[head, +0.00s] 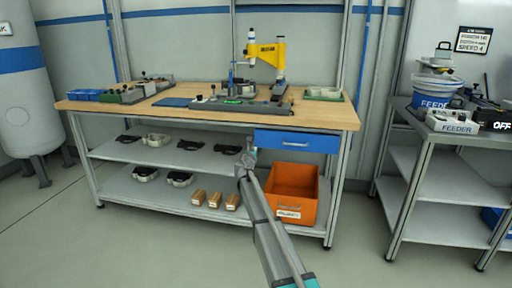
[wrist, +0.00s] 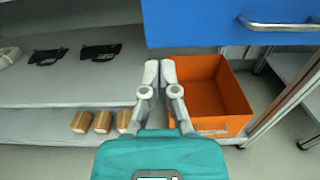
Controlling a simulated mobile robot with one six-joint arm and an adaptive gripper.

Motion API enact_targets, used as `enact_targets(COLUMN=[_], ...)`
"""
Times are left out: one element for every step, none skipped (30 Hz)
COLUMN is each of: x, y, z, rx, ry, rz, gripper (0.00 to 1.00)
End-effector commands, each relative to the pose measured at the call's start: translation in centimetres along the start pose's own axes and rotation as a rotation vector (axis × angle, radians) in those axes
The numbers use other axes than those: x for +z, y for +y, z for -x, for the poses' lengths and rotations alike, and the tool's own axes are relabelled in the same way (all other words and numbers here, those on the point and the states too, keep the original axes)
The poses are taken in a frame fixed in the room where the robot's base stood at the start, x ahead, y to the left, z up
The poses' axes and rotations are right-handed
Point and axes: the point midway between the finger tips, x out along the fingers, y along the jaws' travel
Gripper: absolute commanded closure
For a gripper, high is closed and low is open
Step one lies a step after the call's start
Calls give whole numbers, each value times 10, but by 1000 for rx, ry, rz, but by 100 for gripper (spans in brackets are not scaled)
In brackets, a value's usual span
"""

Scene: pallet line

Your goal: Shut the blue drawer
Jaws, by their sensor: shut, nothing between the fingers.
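The blue drawer (head: 296,141) is under the right part of the wooden workbench top, with a silver bar handle (head: 295,144) on its front. In the head view its front looks close to the bench frame; I cannot tell for sure whether a gap remains. In the wrist view the drawer front (wrist: 220,22) fills the upper right, with its handle (wrist: 280,23) at the right. My gripper (head: 246,158) is shut and empty, just below and left of the drawer's left end in the head view. In the wrist view its fingertips (wrist: 160,68) appear below the drawer's lower edge.
An orange crate (head: 315,206) stands on the bottom shelf below the drawer. Black parts and wooden blocks (head: 215,200) lie on the shelves to the left. A yellow machine (head: 268,52) stands on the bench. A metal feeder table (head: 450,180) is at the right. Floor in front is clear.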

Motion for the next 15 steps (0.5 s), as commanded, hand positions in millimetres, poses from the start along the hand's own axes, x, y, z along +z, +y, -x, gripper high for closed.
enact_targets(x=[0,0,0,0,0,0,0,0,0,0,0,0,0,0,0], y=[-1,-1,-1,-1,-1,0,0,0,0,0,0,0,0,0,-1], z=[10,13,17,20,22,24,26,27,28,28,28,29,29,28,28], rx=[0,0,0,0,0,0,0,0,0,0,-1,-1,-1,-1,-2], ry=[0,0,0,0,0,0,0,0,0,0,0,0,0,0,0], rz=[0,0,0,0,0,0,0,0,0,0,0,0,0,0,0], gripper=[100,100,100,100,100,100,100,100,100,100,100,100,100,100,100])
